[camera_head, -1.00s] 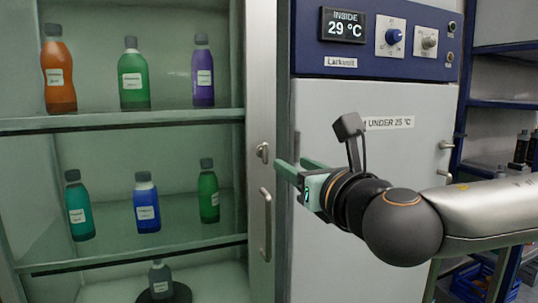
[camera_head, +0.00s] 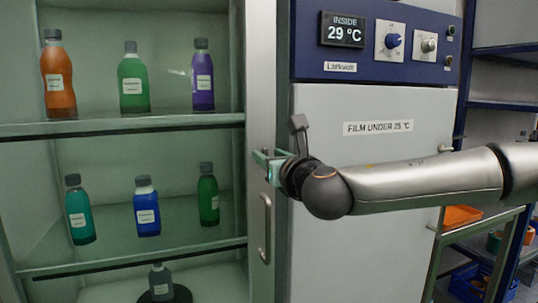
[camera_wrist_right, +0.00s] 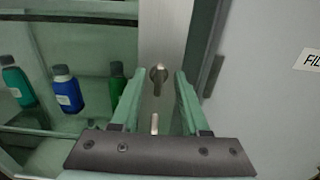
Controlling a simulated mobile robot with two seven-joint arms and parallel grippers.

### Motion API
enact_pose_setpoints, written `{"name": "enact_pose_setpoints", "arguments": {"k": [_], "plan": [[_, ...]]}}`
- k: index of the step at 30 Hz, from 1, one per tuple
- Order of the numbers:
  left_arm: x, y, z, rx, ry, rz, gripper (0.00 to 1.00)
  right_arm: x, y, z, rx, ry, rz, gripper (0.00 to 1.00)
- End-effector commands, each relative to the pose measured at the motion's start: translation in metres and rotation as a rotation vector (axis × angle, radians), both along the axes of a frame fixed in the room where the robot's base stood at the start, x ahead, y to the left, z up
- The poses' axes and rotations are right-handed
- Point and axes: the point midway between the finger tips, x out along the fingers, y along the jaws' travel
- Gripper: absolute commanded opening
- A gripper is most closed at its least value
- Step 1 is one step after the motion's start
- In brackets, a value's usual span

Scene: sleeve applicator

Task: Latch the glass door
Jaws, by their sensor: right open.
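The glass door's metal frame (camera_head: 262,85) stands upright in the head view, to the right of the bottle shelves. In the right wrist view a small metal turn latch (camera_wrist_right: 158,73) sits on the frame, its tab pointing down. My right gripper (camera_head: 266,155) is open at the frame. Its two green fingers, also in the right wrist view (camera_wrist_right: 160,76), stand on either side of the latch, with gaps showing beside it. The gripper hides the latch in the head view. The door handle (camera_head: 265,228) is below; its top shows in the wrist view (camera_wrist_right: 154,124). My left gripper is out of view.
Bottles such as the orange one (camera_head: 58,80) and the blue one (camera_head: 147,208) stand on the shelves behind the glass. The white panel (camera_head: 350,240) is right of the door frame, under a blue control panel (camera_head: 310,50). A rack (camera_head: 500,228) stands far right.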

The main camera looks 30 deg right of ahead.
Motion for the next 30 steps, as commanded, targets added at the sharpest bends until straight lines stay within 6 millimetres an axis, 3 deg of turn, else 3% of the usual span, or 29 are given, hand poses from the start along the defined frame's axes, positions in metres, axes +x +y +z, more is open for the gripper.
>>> {"name": "enact_pose_setpoints", "arguments": {"k": [12,24,30], "plan": [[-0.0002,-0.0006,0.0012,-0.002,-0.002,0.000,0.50,0.0068,-0.0013,0.0001,0.000,-0.001,0.000,0.45],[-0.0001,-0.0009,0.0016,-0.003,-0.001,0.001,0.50,0.0065,-0.0015,0.0001,0.000,-0.001,0.000,0.00],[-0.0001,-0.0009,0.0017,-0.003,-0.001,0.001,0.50,0.0065,-0.0016,0.0001,0.000,-0.001,0.000,0.00]]}}
